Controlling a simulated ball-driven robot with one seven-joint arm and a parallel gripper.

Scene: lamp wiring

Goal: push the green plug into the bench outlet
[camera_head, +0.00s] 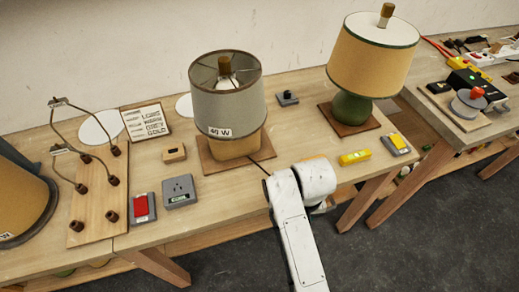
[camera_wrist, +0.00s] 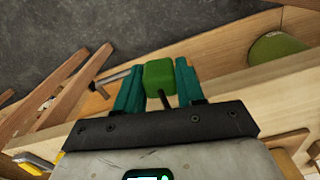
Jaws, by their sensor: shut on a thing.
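The green plug (camera_wrist: 159,78) is a small green block in the wrist view. My gripper (camera_wrist: 160,72) is shut on it, with one teal finger on each side. A short dark stem runs from the plug back toward the gripper body. My white arm reaches over the bench's front edge, right of the outlet. Its jaws and the plug are hidden there. The outlet is not identifiable in the wrist view.
The grey-shaded lamp (camera_head: 228,105) stands behind and right of the outlet. A red-button box (camera_head: 144,207) sits just left of it. A wooden terminal board (camera_head: 97,205) with wires stands farther left. A yellow tool (camera_head: 355,157) lies right of my arm.

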